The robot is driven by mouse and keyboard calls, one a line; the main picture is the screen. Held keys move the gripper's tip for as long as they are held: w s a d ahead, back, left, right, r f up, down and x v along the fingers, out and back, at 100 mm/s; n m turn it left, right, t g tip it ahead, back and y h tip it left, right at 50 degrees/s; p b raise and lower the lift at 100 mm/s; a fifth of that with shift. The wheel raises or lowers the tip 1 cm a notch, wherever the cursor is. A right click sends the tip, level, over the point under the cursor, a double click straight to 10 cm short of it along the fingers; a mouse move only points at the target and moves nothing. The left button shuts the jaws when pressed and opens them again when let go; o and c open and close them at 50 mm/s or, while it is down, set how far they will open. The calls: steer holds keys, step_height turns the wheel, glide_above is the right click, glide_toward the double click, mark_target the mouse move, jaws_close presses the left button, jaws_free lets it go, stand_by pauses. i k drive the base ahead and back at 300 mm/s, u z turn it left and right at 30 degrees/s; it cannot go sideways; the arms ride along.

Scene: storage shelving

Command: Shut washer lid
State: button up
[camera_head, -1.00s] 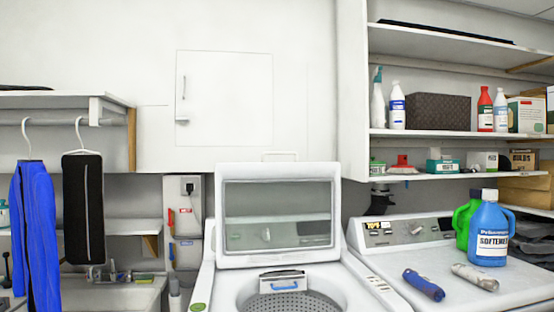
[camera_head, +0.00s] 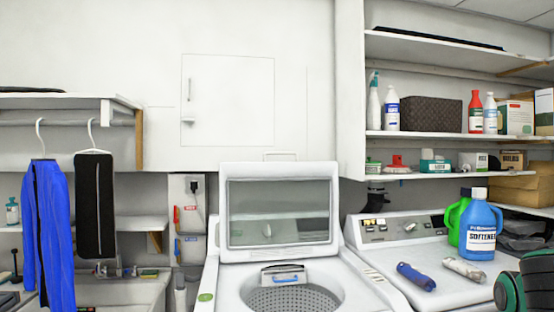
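The washer (camera_head: 222,285) stands at the lower middle of the head view. Its lid (camera_head: 226,212) is raised nearly upright behind the opening, a white frame around a see-through pane. The perforated drum (camera_head: 290,298) shows below it, uncovered. A dark part with green rings at the lower right edge looks like a piece of my arm. It is over the neighbouring machine's top, to the right of the washer and apart from the lid. My gripper's fingers are not in view.
A dryer (camera_head: 392,261) stands right of the washer. On it are a blue softener bottle (camera_head: 481,232), a green bottle (camera_head: 455,221), a blue cylinder (camera_head: 416,276) and a grey one (camera_head: 464,269). Shelves (camera_head: 450,136) hang above. Blue clothing (camera_head: 48,235) hangs at left.

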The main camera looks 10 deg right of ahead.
mark_target(264, 171)
steer(key=u, duration=0.05)
steer(key=i, duration=1)
steer(key=z, duration=0.05)
